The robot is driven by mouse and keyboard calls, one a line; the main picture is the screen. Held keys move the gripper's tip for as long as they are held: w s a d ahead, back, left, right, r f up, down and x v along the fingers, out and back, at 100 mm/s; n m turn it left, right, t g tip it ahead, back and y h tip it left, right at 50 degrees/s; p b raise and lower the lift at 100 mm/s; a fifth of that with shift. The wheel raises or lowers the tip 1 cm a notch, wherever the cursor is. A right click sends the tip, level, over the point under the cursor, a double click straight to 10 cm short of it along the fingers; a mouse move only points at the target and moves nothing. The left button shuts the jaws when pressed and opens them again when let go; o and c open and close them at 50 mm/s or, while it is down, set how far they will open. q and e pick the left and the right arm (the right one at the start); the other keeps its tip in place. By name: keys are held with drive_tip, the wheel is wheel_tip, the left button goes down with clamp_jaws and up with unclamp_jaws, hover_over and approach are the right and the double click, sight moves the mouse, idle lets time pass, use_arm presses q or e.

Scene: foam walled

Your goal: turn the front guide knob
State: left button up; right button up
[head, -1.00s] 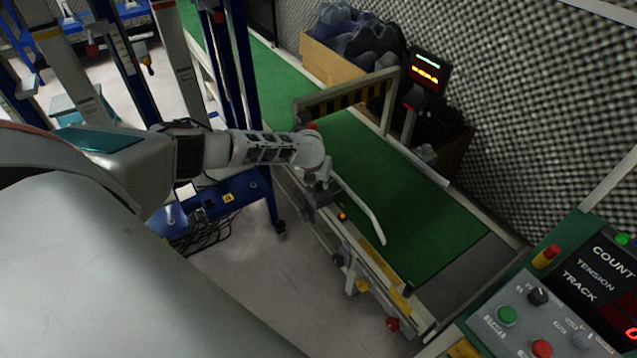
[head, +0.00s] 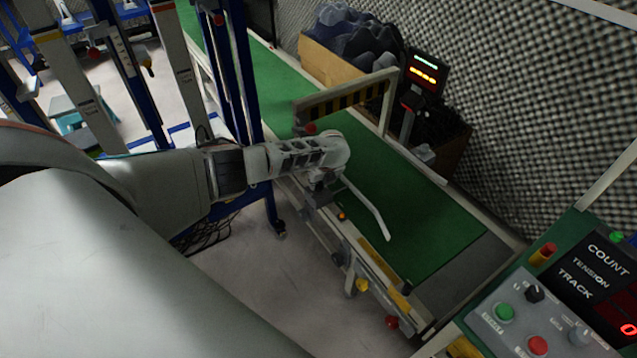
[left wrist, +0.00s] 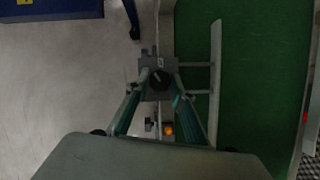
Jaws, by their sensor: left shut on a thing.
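The front guide knob (left wrist: 158,80) is a dark round knob on a grey block at the conveyor's edge, seen in the left wrist view. My left gripper (left wrist: 159,77) has its two fingers on either side of it, shut on it. In the head view my left gripper (head: 321,186) is over the near edge of the conveyor, and the knob is hidden there by the gripper and wrist. The pale guide rail (head: 368,209) reaches from this spot over the green belt; it also shows in the left wrist view (left wrist: 215,80). My right gripper is not in view.
The green belt (head: 420,220) is bare around the guide. A striped gate (head: 345,103) spans it behind my wrist. A control panel (head: 520,310) stands at the lower right. An orange button (head: 341,216) and red knob (head: 391,322) sit along the frame.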

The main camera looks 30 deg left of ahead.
use_arm(q)
drive_tip(key=n, duration=0.1)
drive_tip(key=n+g+b, duration=0.1)
drive_tip(key=shift+d+f+n, duration=0.15)
drive_tip(key=shift+f+n, duration=0.15)
drive_tip(key=shift+n, duration=0.1)
drive_tip(key=n+g+b, duration=0.1)
drive_tip(key=n, duration=0.1)
drive_tip(key=shift+f+n+y, duration=0.15)
drive_tip(key=shift+n+y, duration=0.15)
drive_tip(key=shift+n, duration=0.1)
drive_tip(key=shift+n+g+b, duration=0.4)
drive_tip(key=shift+n+b, duration=0.4)
drive_tip(key=n+g+b, duration=0.1)
drive_tip(key=n+b, duration=0.1)
drive_tip(key=n, duration=0.1)
drive_tip(key=shift+w, duration=0.1)
drive_tip(key=shift+n+g+b, duration=0.3)
drive_tip(key=shift+n+b, duration=0.05)
drive_tip(key=shift+n, duration=0.15)
drive_tip(key=shift+r, duration=0.25)
drive_tip(key=shift+o, duration=0.2)
drive_tip(key=shift+w, duration=0.1)
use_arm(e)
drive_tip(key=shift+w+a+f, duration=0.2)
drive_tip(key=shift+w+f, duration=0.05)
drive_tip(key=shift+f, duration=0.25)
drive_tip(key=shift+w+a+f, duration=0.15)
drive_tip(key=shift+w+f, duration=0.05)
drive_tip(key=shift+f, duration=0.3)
